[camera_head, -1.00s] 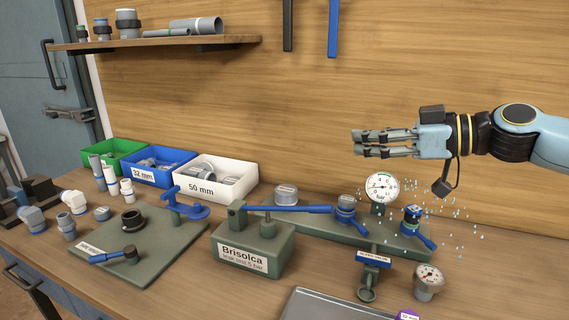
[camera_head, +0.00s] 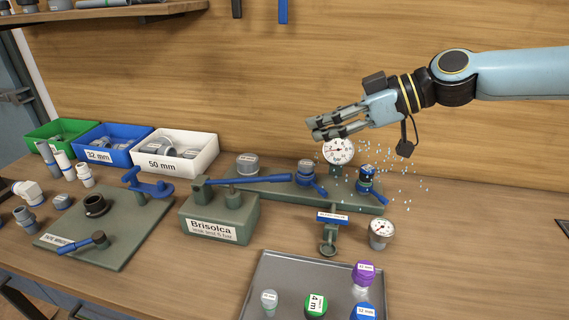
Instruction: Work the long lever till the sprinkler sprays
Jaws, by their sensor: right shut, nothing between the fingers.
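The long lever (camera_head: 262,182) is a blue-handled bar on the green pump box (camera_head: 240,217) labelled "Brisolca". It reaches roughly level to the right from the box's post, its blue end over the green manifold plate (camera_head: 270,190). The sprinkler (camera_head: 367,177), with a blue-and-black head, stands at the plate's right end. Water droplets fly around it on both sides. My right gripper (camera_head: 312,130) is shut and empty, in the air above and right of the lever's end, apart from it. It shows just above the round pressure gauge (camera_head: 338,151). My left gripper is out of view.
A grey tray (camera_head: 262,276) with several capped parts lies in front. A small gauge (camera_head: 379,234) and a clamp-like valve (camera_head: 330,234) stand behind it. Green, blue and white bins (camera_head: 205,157) line the back left. Bare bench lies at the right.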

